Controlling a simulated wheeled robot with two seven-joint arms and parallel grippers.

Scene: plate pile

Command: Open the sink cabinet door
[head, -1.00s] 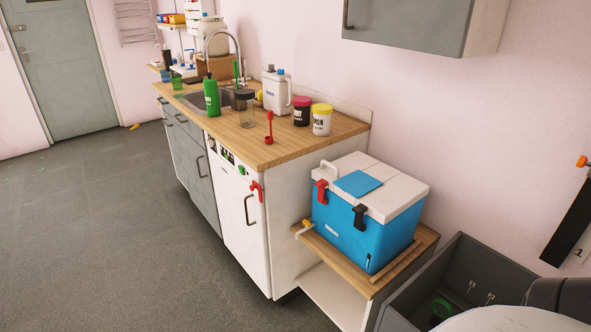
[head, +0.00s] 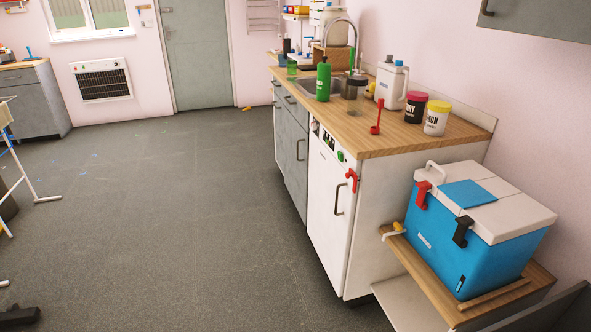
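The sink cabinet (head: 280,130) is the grey-fronted part of the counter under the steel sink (head: 310,86), right of centre in the head view. Its grey door (head: 291,165) looks closed, flush with the front. A dark upright door handle (head: 299,149) is on it, near the edge beside the white front. Shorter handles sit higher on the grey fronts. I see the door at a steep angle. Neither of my grippers is in view.
A white appliance front (head: 326,205) with a red hook adjoins the grey door. A blue cooler (head: 470,235) stands on a low wooden shelf at right. Bottles and jars stand on the wooden counter (head: 400,135). The grey floor (head: 190,210) before the cabinet is clear.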

